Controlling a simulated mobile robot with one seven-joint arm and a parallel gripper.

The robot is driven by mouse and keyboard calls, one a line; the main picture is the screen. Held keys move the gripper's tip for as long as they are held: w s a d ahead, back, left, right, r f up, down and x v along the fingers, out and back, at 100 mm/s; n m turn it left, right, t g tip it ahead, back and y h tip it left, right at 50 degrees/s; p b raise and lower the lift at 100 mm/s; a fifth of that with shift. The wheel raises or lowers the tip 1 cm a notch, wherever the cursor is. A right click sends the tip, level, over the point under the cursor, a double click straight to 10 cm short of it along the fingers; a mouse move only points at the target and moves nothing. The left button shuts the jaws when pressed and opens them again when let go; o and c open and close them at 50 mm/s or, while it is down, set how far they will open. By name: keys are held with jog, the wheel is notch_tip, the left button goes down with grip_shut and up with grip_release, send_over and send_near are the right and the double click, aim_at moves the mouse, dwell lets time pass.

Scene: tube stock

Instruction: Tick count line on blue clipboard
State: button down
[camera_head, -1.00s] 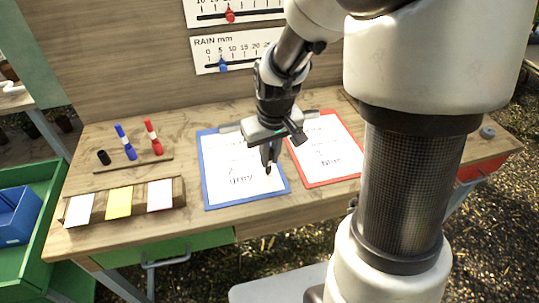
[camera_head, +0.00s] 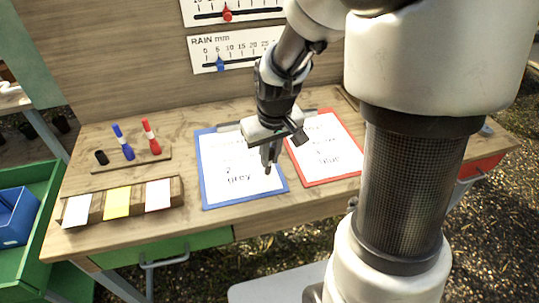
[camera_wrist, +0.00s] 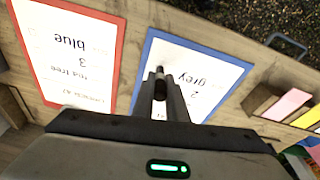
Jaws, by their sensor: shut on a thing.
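The blue clipboard (camera_head: 207,190) lies flat on the bench, with a white sheet (camera_head: 222,160) bearing "2" and "grey". In the wrist view the blue clipboard (camera_wrist: 143,62) appears upside down beyond my fingers. My gripper (camera_head: 270,152) is over the right part of this sheet, shut on a slim dark pen (camera_wrist: 160,82) whose tip points toward the paper. Whether the tip touches the sheet cannot be told. I see no clear tick mark; my gripper hides part of the sheet. My fingers also show in the wrist view (camera_wrist: 163,103).
A red clipboard (camera_head: 301,181) with "blue" on its sheet lies close on the right. A rack (camera_head: 135,162) with a short black piece, a blue marker (camera_head: 123,142) and a red marker (camera_head: 151,137) stands left. A wooden card holder (camera_head: 95,214) sits at the front left.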

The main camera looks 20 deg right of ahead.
jog(key=shift+w+d, duration=0.35)
jog(key=shift+w, duration=0.25)
dwell(0.7)
jog(key=shift+w+p+v, duration=0.15)
jog(key=shift+p+v, duration=0.45)
jog(key=shift+v, duration=0.15)
jog(key=shift+w+p+v, duration=0.15)
jog(key=shift+p+v, duration=0.45)
jog(key=shift+v, duration=0.15)
